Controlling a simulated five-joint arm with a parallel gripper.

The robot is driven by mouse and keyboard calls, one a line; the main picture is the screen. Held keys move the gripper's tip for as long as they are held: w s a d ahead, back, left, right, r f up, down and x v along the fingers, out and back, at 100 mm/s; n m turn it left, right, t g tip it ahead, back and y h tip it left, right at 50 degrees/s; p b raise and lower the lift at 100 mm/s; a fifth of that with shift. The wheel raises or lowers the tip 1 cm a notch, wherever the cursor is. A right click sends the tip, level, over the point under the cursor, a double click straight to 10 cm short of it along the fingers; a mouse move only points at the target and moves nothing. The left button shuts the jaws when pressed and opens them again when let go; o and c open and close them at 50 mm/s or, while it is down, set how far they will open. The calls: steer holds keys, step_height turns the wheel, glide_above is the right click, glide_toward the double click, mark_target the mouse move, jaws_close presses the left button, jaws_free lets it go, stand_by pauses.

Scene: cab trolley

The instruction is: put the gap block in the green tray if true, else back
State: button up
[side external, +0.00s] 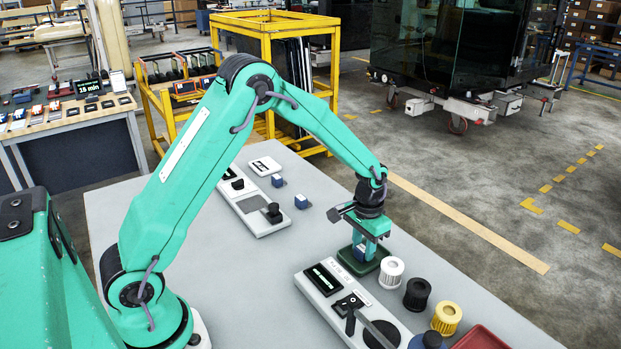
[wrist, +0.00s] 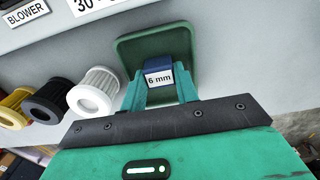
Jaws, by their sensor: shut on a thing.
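A blue block with a white face marked "6 mm" (wrist: 158,77) is between the fingers of my gripper (wrist: 160,88), which is shut on it. The green tray (wrist: 146,42) lies behind and around the block in the wrist view. In the side view my gripper (side external: 364,246) points down over the green tray (side external: 374,267), with the block (side external: 360,254) low between its fingers. I cannot tell whether the block touches the tray floor. Two similar blue-and-white blocks stand apart on the table, one farther back (side external: 277,181) and one nearer (side external: 301,202).
A white filter (side external: 391,273), a black filter (side external: 417,294) and a yellow filter (side external: 446,318) stand right of the tray. A white device with a dark display (side external: 324,279) is in front. A red tray (side external: 482,338) is at the lower right. The table's middle is clear.

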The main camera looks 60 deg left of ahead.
mark_target(363, 248)
steer(key=shift+f, duration=0.2)
steer(key=o, duration=1.1)
steer(key=shift+r, duration=0.15)
step_height(363, 248, up, 12)
steer(key=shift+r, duration=0.15)
stand_by(0.5)
